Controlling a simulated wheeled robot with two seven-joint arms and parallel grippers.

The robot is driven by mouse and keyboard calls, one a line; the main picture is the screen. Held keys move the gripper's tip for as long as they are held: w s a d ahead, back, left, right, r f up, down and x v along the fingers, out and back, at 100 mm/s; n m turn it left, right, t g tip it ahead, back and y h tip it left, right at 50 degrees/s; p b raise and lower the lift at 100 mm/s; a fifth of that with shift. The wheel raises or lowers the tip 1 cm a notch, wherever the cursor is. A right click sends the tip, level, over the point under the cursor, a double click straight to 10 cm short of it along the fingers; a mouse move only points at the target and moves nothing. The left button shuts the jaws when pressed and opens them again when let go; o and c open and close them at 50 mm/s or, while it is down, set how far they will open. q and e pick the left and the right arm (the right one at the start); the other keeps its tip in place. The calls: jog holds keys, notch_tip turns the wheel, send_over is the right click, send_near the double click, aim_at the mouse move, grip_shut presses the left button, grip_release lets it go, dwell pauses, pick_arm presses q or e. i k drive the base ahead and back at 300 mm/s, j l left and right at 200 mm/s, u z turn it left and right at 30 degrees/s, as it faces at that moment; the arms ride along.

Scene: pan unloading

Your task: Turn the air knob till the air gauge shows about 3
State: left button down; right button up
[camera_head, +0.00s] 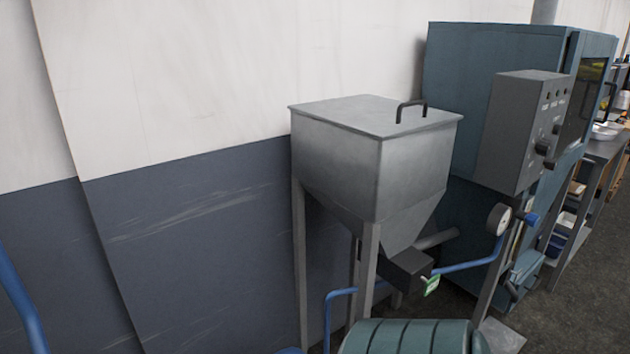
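A round air gauge (499,219) with a pale face stands at the right, at the end of a blue pipe (460,267). It is seen at an angle, and its needle and reading are too small to tell. A small blue part (531,219) sits just right of the gauge; it may be the air knob, but I cannot tell for sure. Neither of my grippers shows in this view.
A grey hopper (370,160) with a handled lid stands on legs by the wall. A teal cabinet (470,90) with a grey control box (515,130) is behind the gauge. A ribbed teal object (410,338) fills the bottom. A bench (603,148) stands far right.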

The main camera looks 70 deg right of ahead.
aim_at(532, 219)
jog(key=z, duration=3.25)
